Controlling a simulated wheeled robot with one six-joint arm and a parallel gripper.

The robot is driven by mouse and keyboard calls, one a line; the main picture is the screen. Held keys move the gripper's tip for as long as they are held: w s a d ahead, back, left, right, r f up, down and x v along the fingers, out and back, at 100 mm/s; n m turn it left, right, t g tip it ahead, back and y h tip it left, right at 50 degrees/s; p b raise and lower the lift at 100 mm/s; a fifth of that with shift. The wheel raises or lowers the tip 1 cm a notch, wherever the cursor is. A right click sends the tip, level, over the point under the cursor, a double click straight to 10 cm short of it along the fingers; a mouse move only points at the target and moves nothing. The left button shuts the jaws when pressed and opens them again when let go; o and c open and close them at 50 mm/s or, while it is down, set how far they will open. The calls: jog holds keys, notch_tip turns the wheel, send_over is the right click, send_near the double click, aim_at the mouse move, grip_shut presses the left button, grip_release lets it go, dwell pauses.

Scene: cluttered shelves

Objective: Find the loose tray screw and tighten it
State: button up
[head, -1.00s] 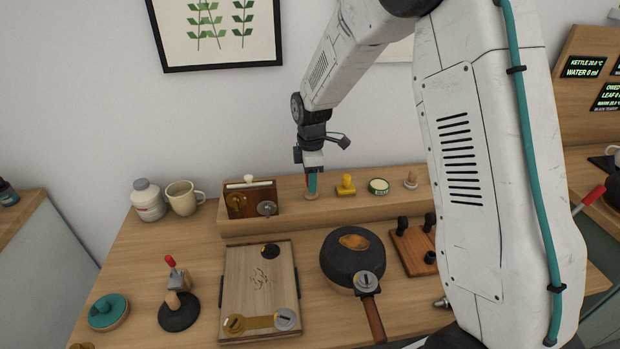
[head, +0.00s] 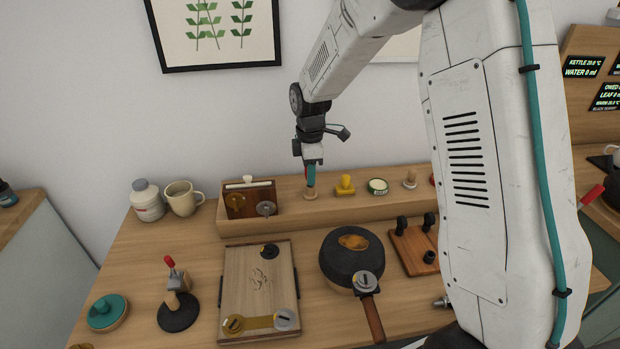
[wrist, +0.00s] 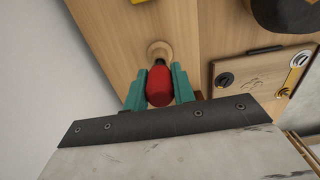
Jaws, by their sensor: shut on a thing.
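My gripper (head: 311,182) is over the back wooden ledge. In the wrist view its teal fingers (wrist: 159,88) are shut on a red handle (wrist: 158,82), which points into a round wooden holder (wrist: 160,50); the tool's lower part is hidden. The wooden tray (head: 240,270) lies on the counter below and left of my gripper. A gold strip on its front edge carries a slotted gold screw (head: 233,324) and a slotted silver screw (head: 285,319). A dark round fitting (head: 270,250) sits at its back right. I cannot tell which screw is loose.
The ledge (head: 330,210) also holds a yellow stamp-like piece (head: 345,185), a green tin (head: 378,187) and an open box (head: 236,205). A black pan (head: 345,270) stands right of the tray, a red-handled clamp (head: 178,300) left of it.

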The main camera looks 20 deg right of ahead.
jog(key=shift+r, duration=1.45)
jog(key=shift+o, duration=1.1)
jog(key=shift+c, duration=0.9)
